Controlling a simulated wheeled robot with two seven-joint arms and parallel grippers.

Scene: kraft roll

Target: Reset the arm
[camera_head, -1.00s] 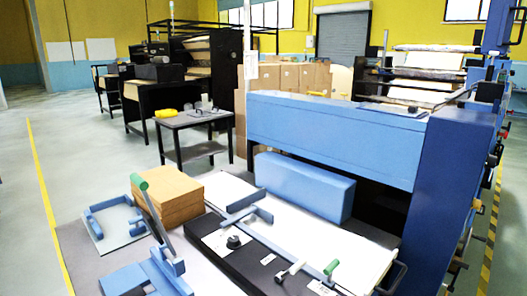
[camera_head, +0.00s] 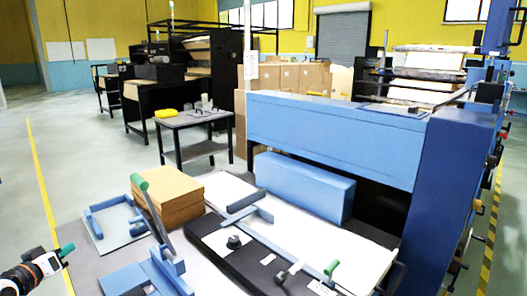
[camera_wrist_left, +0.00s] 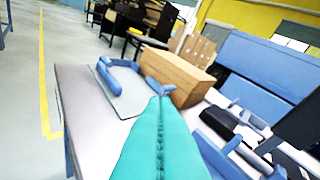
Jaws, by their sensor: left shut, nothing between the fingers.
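My left gripper (camera_head: 66,250) comes in at the lower left edge of the head view, with a black and white wrist and green fingertips. In the left wrist view its two teal fingers (camera_wrist_left: 159,100) lie pressed together along a middle seam, shut and empty. They point across the grey table (camera_wrist_left: 85,100) and touch nothing that I can see. A stack of brown kraft sheets (camera_head: 168,197) lies to the right of the gripper, apart from it; it also shows in the left wrist view (camera_wrist_left: 175,75). My right gripper is not in view.
A grey board with blue guides (camera_head: 112,222) lies beside the stack. A blue lever device with a green knob (camera_head: 150,275) stands in front. The large blue machine (camera_head: 335,140) fills the right. Open floor (camera_head: 85,150) lies left of the table.

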